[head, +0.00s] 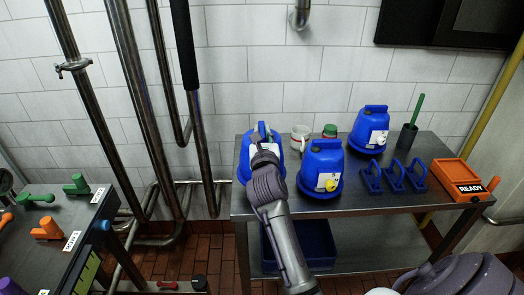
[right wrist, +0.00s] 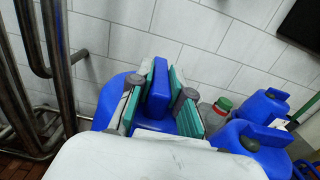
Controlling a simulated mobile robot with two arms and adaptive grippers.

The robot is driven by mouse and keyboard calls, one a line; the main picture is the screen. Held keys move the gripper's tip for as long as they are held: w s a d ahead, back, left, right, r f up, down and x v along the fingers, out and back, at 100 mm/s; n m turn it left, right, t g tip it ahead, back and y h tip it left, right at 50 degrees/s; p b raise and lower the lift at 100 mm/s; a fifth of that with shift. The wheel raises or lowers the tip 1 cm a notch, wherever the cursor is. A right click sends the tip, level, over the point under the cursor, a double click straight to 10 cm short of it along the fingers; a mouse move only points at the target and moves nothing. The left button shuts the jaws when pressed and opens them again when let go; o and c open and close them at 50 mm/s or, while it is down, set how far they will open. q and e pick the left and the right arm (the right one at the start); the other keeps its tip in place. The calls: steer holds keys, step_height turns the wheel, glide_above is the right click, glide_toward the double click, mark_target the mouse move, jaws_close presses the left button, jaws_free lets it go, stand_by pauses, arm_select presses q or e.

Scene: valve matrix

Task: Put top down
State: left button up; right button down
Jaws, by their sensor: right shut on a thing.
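A blue domed top (head: 246,165) with an upright handle is at the left end of the steel table (head: 400,203). It seems to rest on the table, but my arm hides its front and I cannot tell whether its base touches. My right gripper (head: 263,136) is shut on its handle from above. In the right wrist view, the teal finger pads sit on both sides of the blue handle (right wrist: 158,88). Two similar blue tops stand on the table, one with a yellow knob (head: 322,160) and one with a white knob (head: 370,125). My left gripper is not in view.
A white mug (head: 299,139) and a green-capped jar (head: 329,131) stand behind. Blue brackets (head: 395,177), a dark cup (head: 407,137) and an orange READY box (head: 459,178) are at the right. Vertical pipes (head: 146,110) rise left of the table. A blue bin (head: 316,238) is on the lower shelf.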

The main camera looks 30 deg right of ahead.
step_height(320, 180, down, 4)
steer(key=shift+r, duration=0.1)
stand_by(0.4)
steer(key=shift+f+b, duration=0.25)
steer(key=shift+b, duration=0.05)
steer(key=c, duration=1.1)
jaws_free()
